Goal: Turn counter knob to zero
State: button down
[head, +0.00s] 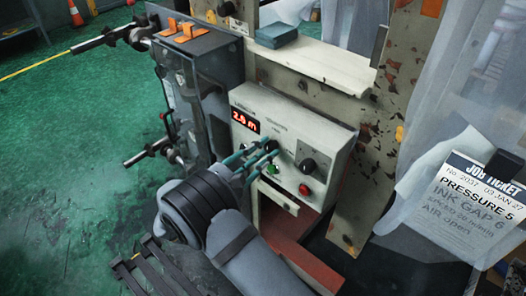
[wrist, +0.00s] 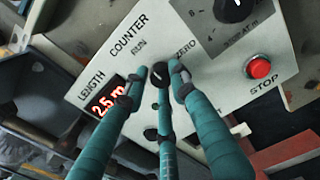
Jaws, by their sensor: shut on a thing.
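The counter knob (wrist: 160,75) is small and black, on the grey panel between the RUN and ZERO labels. My gripper (wrist: 160,88) has teal fingers with dark tips, closed around the knob. The fingers cover much of the knob, and I cannot tell clearly which way its pointer faces. In the head view my gripper (head: 258,157) reaches the panel from the lower left, with the knob (head: 270,145) at its tips. The red LENGTH display (head: 245,121) reads about 2.5 or 2.6 m; it also shows in the wrist view (wrist: 107,101).
A dark machine unit (head: 185,70) stands left of the control box. A job ticket (head: 470,205) hangs at right. Green floor lies open at left.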

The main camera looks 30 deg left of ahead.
jog(key=shift+m, duration=0.4)
jog(key=m+b, duration=0.2)
jog(key=m, duration=0.1)
jog(key=shift+m+b, duration=0.3)
jog(key=shift+b, duration=0.05)
jog(key=m+b, duration=0.1)
jog(key=m, duration=0.1)
jog(key=m+b, duration=0.2)
jog(key=shift+d+f+m, duration=0.15)
jog(key=shift+m, duration=0.15)
jog(key=m+b, duration=0.3)
jog(key=m, duration=0.1)
jog(key=shift+d+f+m, duration=0.1)
jog(key=shift+f+m, duration=0.05)
jog(key=shift+m, duration=0.15)
jog(key=shift+d+m+b, duration=0.1)
jog(key=shift+m+b, duration=1.95)
jog(key=shift+m, duration=0.15)
jog(key=c, duration=1.5)
grip_release()
jog(key=shift+o, duration=0.3)
